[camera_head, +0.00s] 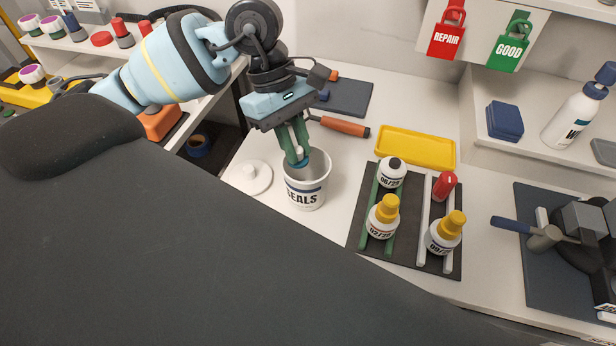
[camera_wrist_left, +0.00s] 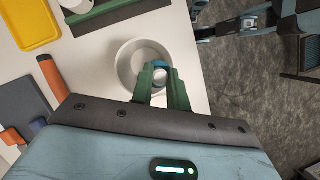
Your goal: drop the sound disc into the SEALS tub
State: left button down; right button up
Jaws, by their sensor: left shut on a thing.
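The SEALS tub (camera_head: 306,195) is a white, open-topped tub with dark lettering, standing upright on the white bench. Its round rim also shows in the left wrist view (camera_wrist_left: 124,66). My left gripper (camera_head: 298,158) points down at the tub's mouth, its green fingers shut on a small blue and pale disc (camera_head: 302,162). In the left wrist view the disc (camera_wrist_left: 161,66) shows between the fingertips, over the tub's opening. The fingers hide part of the disc, so its condition cannot be told.
A white round lid (camera_head: 248,178) lies left of the tub. An orange-handled tool (camera_head: 343,126) lies behind it. A dark rack mat (camera_head: 408,262) with several bottles stands to the right, and a yellow tray (camera_head: 415,147) lies behind that. Red REPAIR (camera_head: 446,38) and green GOOD (camera_head: 509,48) tags hang above.

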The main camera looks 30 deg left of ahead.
pick_arm(q)
jog(key=shift+f, duration=1.15)
jog(key=shift+r, duration=0.1)
jog(key=c, duration=1.3)
grip_release()
jog(key=shift+b+v, duration=0.55)
jog(key=shift+v, duration=3.35)
